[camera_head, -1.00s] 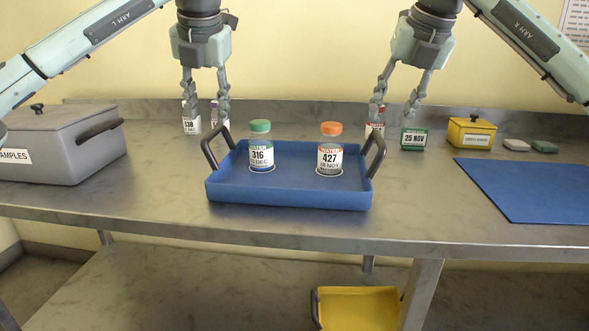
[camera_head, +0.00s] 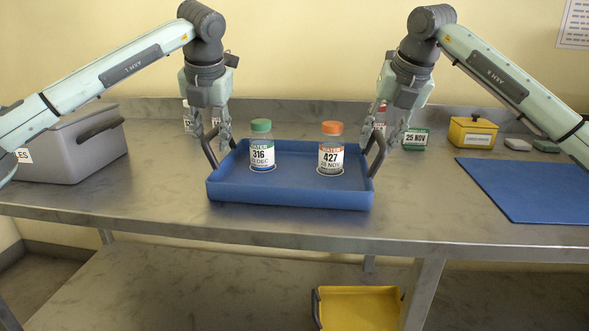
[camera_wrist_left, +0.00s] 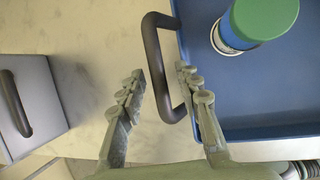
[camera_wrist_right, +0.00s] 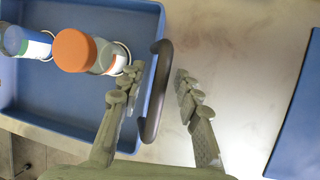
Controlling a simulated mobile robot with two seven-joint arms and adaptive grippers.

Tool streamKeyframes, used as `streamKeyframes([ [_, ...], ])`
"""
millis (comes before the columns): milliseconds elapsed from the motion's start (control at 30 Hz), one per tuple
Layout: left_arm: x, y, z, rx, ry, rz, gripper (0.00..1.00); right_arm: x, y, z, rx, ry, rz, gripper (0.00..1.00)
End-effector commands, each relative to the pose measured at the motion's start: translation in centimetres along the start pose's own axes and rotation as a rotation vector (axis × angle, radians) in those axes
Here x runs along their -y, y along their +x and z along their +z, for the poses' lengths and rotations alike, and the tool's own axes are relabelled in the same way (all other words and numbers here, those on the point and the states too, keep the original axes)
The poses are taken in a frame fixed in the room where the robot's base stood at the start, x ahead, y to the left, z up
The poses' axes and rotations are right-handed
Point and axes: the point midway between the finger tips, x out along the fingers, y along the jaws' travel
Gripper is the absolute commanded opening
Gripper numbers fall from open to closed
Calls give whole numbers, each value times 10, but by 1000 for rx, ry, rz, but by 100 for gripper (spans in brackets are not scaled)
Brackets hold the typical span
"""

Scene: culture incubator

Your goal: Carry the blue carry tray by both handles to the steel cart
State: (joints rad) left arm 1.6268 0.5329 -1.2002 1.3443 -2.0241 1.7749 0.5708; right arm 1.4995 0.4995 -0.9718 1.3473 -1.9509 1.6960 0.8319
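The blue carry tray (camera_head: 290,195) sits on the steel bench with two upright bottles in it, a green-capped one (camera_head: 262,147) and an orange-capped one (camera_head: 331,149). Its left handle (camera_head: 209,147) and right handle (camera_head: 376,153) are dark loops. My left gripper (camera_head: 212,143) is open at the left handle; in the left wrist view the handle (camera_wrist_left: 157,65) lies between the fingers, nearer the right one. My right gripper (camera_head: 380,143) is open at the right handle; in the right wrist view the handle (camera_wrist_right: 155,95) lies between the fingers, nearer the left one. The steel cart is not identifiable.
A grey lidded box (camera_head: 70,150) stands on the left. A blue mat (camera_head: 530,190) lies on the right. A yellow box (camera_head: 472,132) and a green-labelled container (camera_head: 415,139) stand behind. A yellow tray (camera_head: 360,308) lies on the lower shelf.

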Motion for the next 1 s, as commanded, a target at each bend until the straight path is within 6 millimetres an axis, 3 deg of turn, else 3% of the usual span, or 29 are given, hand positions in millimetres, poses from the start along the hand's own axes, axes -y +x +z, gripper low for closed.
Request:
streamKeyframes([
  [33, 0, 0, 0, 0, 0, 0, 24, 0, 0, 0, 0, 0, 0, 24],
  [233, 0, 0, 0, 0, 0, 0, 0, 0, 0, 0, 0, 0, 0, 0],
  [767, 0, -2, 1, 3, -1, 0, 0, -1, -2, 1, 3, 0, 1, 0],
  [1000, -3, -15, 7, 4, -1, 0, 0, -3, -15, 6, 3, 0, 2, 0],
])
